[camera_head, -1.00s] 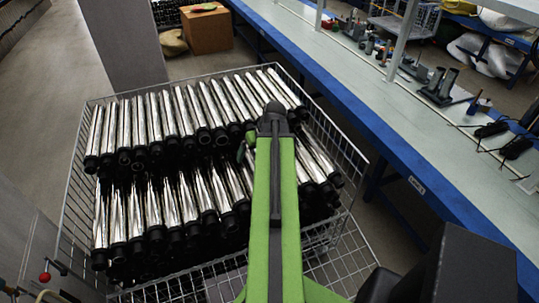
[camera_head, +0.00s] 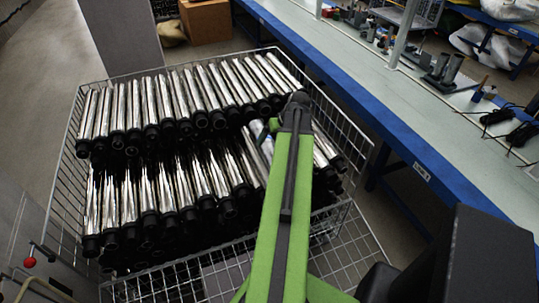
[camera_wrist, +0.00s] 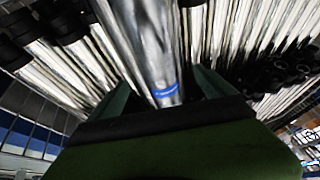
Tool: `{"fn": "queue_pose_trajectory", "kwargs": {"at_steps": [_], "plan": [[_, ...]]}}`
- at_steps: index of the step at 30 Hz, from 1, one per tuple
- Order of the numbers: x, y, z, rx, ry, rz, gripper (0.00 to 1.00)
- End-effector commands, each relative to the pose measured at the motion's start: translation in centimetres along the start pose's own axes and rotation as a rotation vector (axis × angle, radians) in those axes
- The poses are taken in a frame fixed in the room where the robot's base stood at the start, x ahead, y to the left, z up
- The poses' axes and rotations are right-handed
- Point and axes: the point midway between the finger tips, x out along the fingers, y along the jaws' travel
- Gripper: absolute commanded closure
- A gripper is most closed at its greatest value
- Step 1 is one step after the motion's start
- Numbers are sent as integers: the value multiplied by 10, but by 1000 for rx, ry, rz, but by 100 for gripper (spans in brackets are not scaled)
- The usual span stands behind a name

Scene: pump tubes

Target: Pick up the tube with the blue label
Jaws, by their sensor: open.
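The tube with the blue label (camera_wrist: 150,45) is a shiny metal cylinder; its blue band shows close up in the wrist view. It lies between the two dark green fingers of my gripper (camera_wrist: 163,84), which are open on either side of it. I cannot tell whether either finger touches it. In the head view the tube (camera_head: 260,134) shows with a bit of blue in the gap between the tube rows, just left of my arm's end. My gripper (camera_head: 273,126) is mostly hidden there behind my green arm.
A wire cage (camera_head: 72,150) holds many metal tubes with black ends in two rows, packed close on both sides. A blue-edged workbench (camera_head: 370,115) runs along the right. A grey pillar (camera_head: 118,38) and a cardboard box (camera_head: 207,21) stand behind the cage.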

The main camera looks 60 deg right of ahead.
Motion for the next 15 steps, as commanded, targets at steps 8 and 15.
{"fn": "queue_pose_trajectory", "kwargs": {"at_steps": [8, 15], "plan": [[20, 0, 0, -1, 0, 0, 7], [58, 6, -1, -2, 0, 0, 7]]}}
